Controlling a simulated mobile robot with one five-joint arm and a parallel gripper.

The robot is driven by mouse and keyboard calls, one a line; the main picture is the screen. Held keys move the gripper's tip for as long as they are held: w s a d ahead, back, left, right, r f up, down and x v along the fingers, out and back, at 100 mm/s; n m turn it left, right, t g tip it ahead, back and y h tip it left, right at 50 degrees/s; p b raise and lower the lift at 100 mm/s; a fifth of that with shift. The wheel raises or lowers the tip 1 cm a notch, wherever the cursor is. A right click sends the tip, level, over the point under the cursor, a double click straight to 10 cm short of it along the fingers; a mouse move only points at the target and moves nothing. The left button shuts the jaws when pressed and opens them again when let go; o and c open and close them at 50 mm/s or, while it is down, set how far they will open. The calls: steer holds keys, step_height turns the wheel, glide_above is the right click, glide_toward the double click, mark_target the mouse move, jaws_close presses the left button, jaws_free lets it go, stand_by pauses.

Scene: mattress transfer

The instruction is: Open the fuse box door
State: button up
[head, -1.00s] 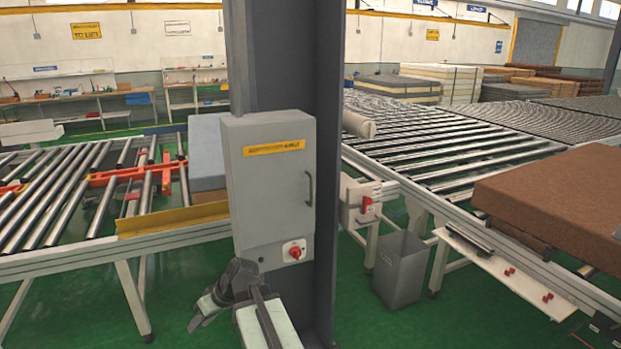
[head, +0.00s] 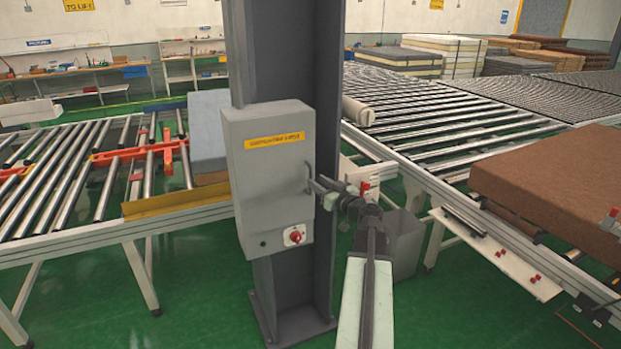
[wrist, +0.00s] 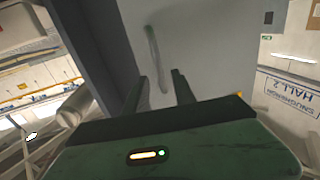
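The grey fuse box (head: 272,165) is fixed to the dark steel column, with its door shut. It has a yellow label strip and a red rotary switch (head: 295,237) below the door. The door handle (head: 308,178) is at the door's right edge. My gripper (head: 314,187) is at that handle. In the wrist view the handle (wrist: 154,55) runs down toward the gap between the two dark fingers of my gripper (wrist: 159,82). The fingers stand apart, and I see no grip on the handle.
The steel column (head: 300,300) stands behind the box. A grey bin (head: 405,243) is behind my arm. Roller conveyors (head: 480,130) lie left and right, with a brown mattress (head: 555,180) at right. Green floor is open in front.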

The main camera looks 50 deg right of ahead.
mark_target(310, 191)
steer(key=w, duration=0.3)
steer(key=w+d, duration=0.1)
steer(key=w, duration=0.1)
steer(key=shift+s, duration=0.1)
jaws_close()
steer(key=shift+a, duration=0.1)
stand_by(1.1)
